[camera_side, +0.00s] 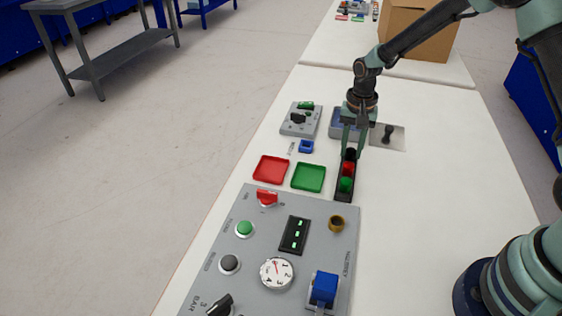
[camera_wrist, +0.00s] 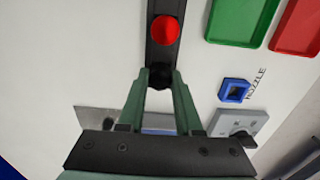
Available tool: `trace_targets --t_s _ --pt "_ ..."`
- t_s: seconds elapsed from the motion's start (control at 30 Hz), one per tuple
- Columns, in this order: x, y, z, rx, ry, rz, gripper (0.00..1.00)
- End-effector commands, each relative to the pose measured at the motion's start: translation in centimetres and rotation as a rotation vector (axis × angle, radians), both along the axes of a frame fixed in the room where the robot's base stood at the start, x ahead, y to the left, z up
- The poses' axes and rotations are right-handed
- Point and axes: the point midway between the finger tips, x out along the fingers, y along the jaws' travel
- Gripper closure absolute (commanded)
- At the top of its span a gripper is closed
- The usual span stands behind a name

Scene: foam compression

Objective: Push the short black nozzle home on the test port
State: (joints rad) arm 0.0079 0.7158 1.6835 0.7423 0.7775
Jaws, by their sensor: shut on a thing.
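A black rack (camera_side: 345,190) stands upright to the picture on the white table, with a red nozzle (camera_side: 348,168) and a green nozzle (camera_side: 345,184) in it. The short black nozzle (camera_wrist: 160,76) is at the rack's far end, between my fingertips. My gripper (camera_side: 351,153) points down there and is shut on this nozzle; its fingers hide much of it. In the wrist view my gripper (camera_wrist: 160,72) shows a finger on either side. A brass ring fitting (camera_side: 337,223) on the grey panel may be the test port; I cannot tell for sure.
The grey panel (camera_side: 205,262) carries knobs, buttons, a gauge and a blue block (camera_side: 323,288). A red tray (camera_side: 270,169) and a green tray (camera_side: 308,177) lie left of the rack. A small blue square holder (camera_side: 306,147) lies behind them. The table right of the rack is clear.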

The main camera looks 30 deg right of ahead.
Motion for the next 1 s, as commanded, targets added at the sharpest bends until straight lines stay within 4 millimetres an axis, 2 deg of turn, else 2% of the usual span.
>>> trace_targets --t_s 0.27,1.0 --pt "0.1 0.0 0.3 0.000 -0.001 0.000 1.00" --pt "0.0 0.0 3.7 0.000 -0.001 0.000 1.00"
